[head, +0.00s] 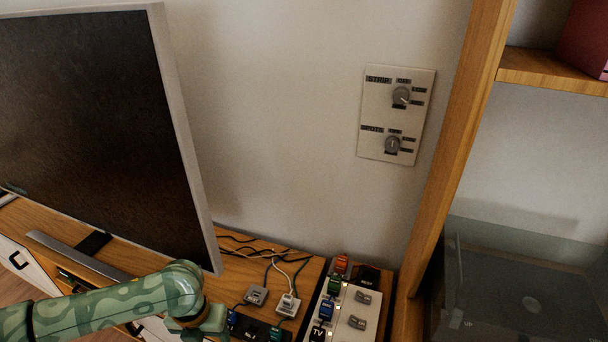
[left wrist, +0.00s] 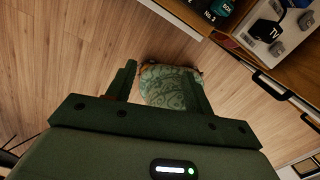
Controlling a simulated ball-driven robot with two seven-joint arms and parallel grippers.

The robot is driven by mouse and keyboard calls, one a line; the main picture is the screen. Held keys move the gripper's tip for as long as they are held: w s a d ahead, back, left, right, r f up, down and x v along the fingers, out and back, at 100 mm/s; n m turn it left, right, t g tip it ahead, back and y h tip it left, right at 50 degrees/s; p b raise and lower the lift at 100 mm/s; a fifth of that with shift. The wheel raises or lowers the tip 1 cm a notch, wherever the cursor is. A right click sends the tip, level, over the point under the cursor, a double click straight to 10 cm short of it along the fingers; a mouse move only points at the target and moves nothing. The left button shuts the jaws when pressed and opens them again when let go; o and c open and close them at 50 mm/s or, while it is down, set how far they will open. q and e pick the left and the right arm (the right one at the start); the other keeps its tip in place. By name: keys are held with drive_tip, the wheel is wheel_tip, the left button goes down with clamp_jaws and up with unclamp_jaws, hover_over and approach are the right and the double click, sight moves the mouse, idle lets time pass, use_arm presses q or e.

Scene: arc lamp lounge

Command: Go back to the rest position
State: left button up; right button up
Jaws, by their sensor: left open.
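My left arm comes in from the lower left in the head view, in front of the cabinet, with its wrist bend near the bottom edge. The gripper itself is below the head view. In the left wrist view my left gripper (left wrist: 162,82) has its two dark green fingers spread apart. Nothing is held between them, and wooden floor (left wrist: 70,50) shows beyond. My right gripper and right arm are in neither view.
A television (head: 95,110) stands on the wooden cabinet (head: 304,270). Cables and plugs (head: 288,304) lie beside a switch panel (head: 345,318). A wall plate (head: 396,115) carries two knobs. A wooden shelf upright (head: 462,130) stands at right. A cabinet handle (left wrist: 272,86) juts near my left gripper.

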use_arm(q)
drive_tip(key=w+a+n+t+h, duration=0.1)
drive_tip(key=w+n+t, duration=0.2)
drive_tip(key=w+n, duration=0.5)
drive_tip(key=w+a+n+t, duration=0.2)
drive_tip(key=w+n+t, duration=0.1)
drive_tip(key=w+n, duration=0.4)
drive_tip(key=s+a+f+n+t+y, duration=0.1)
drive_tip(key=s+a+f+n, duration=0.25)
drive_tip(key=f+n, duration=0.35)
drive_tip(key=s+a+f+n, duration=0.2)
drive_tip(key=s+f+n, duration=0.25)
drive_tip(key=f, duration=0.55)
drive_tip(key=s+f+n+g, duration=0.2)
drive_tip(key=s+f, duration=0.5)
drive_tip(key=s, duration=0.6)
drive_tip(key=s+f+n+g, duration=0.1)
drive_tip(key=s+f+n, duration=0.2)
drive_tip(key=s+f, duration=0.75)
drive_tip(key=s+d+g, duration=0.1)
drive_tip(key=s+g, duration=0.1)
drive_tip(key=s, duration=1.2)
drive_tip(key=s+d+n+g, duration=0.1)
drive_tip(key=s+d+g, duration=0.1)
drive_tip(key=s, duration=1.2)
drive_tip(key=shift+s+y, duration=0.15)
drive_tip(key=shift+y, duration=0.15)
